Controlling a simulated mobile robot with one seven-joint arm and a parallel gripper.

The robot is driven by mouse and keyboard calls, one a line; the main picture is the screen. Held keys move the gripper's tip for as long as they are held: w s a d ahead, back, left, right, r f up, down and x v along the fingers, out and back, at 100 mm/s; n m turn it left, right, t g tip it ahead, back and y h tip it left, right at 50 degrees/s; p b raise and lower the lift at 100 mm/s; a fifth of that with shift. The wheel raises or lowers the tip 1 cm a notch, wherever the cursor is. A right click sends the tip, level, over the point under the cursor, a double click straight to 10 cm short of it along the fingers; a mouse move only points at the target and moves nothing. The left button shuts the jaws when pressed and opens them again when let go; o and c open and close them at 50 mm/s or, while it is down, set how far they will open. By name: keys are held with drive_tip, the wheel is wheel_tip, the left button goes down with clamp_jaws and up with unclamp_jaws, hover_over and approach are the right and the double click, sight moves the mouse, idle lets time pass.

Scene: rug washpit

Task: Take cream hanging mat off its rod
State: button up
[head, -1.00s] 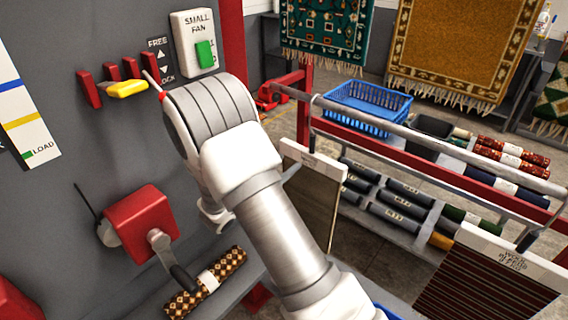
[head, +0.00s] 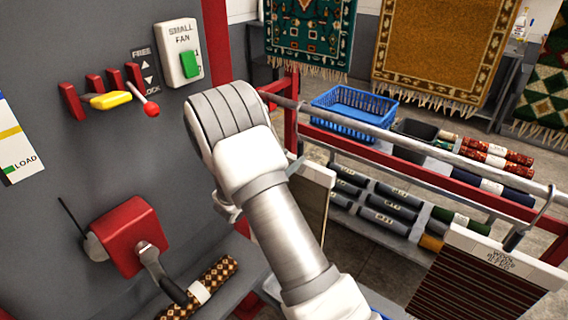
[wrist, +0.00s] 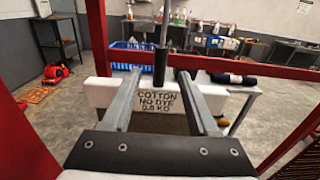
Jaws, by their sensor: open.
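The hanging mat with the white header bar (wrist: 100,93) is close in front of me in the wrist view. Its label reads "COTTON NO DYE 0.8 KG". Below the header a strip of its tan-brown cloth (wrist: 160,122) shows. A black upright grip (wrist: 160,67) on a thin metal stem rises above the header. My gripper (wrist: 160,76) is open, one finger on each side of the grip, with gaps left and right. The steel rod (head: 400,138) runs from upper left to lower right.
A striped mat (head: 480,280) labelled wool hangs farther right on a hook. A blue basket (head: 350,112) and a shelf of rolled rugs (head: 385,205) stand behind the rod. On the left are a grey panel with levers and a red crank box (head: 130,235). Red posts flank the wrist view.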

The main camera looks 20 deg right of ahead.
sight(298, 150)
drive_tip(key=shift+b+x, duration=0.6)
drive_tip(key=shift+x, duration=2.15)
drive_tip(key=shift+c, duration=0.3)
clamp_jaws()
drive_tip(key=shift+r, duration=0.2)
drive_tip(key=shift+r+p, duration=1.25)
drive_tip(key=shift+r, duration=0.85)
